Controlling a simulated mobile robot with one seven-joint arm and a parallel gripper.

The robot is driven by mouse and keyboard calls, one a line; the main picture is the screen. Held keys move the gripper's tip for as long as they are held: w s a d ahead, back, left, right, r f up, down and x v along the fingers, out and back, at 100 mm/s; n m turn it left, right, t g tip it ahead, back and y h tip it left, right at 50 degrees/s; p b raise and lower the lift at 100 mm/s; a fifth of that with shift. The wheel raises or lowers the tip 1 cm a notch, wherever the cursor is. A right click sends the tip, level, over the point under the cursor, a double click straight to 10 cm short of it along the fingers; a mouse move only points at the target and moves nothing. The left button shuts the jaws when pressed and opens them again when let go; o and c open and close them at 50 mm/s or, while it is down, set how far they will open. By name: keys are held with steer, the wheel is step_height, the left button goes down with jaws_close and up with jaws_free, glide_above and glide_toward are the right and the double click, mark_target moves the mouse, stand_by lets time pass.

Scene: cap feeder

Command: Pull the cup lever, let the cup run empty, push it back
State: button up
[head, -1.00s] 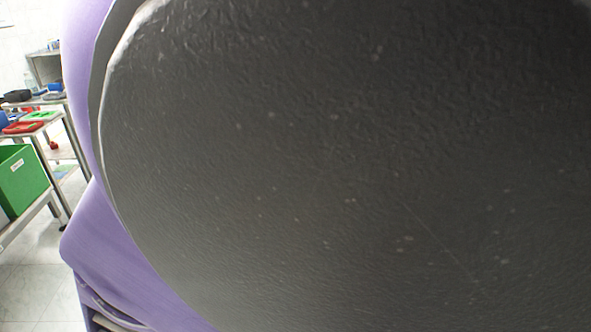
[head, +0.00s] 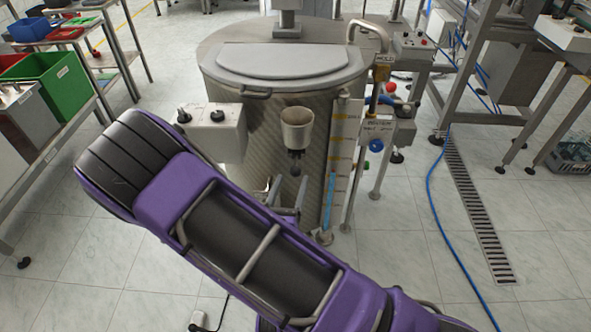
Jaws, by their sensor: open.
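The cup (head: 297,128) is a pale, funnel-shaped vessel in front of a large metal vat (head: 300,100). Dark fittings (head: 295,160) show under the cup; I cannot tell clearly which part is the lever. My gripper (head: 288,186) is below the cup, with its two grey fingers apart and pointing up toward the fittings. Whether the fingers touch anything cannot be told. My purple arm hides the lower front of the vat and the gripper's base. The inside of the cup is too small to read.
A grey box with black knobs (head: 214,132) stands left of the cup. A marked level gauge (head: 338,165) runs up the vat's right side. Green (head: 48,80) and red bins stand on benches at left. A blue hose (head: 437,220) lies on the open floor at right.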

mark_target(294, 176)
steer(key=x, duration=0.5)
jaws_close()
stand_by(0.3)
stand_by(1.0)
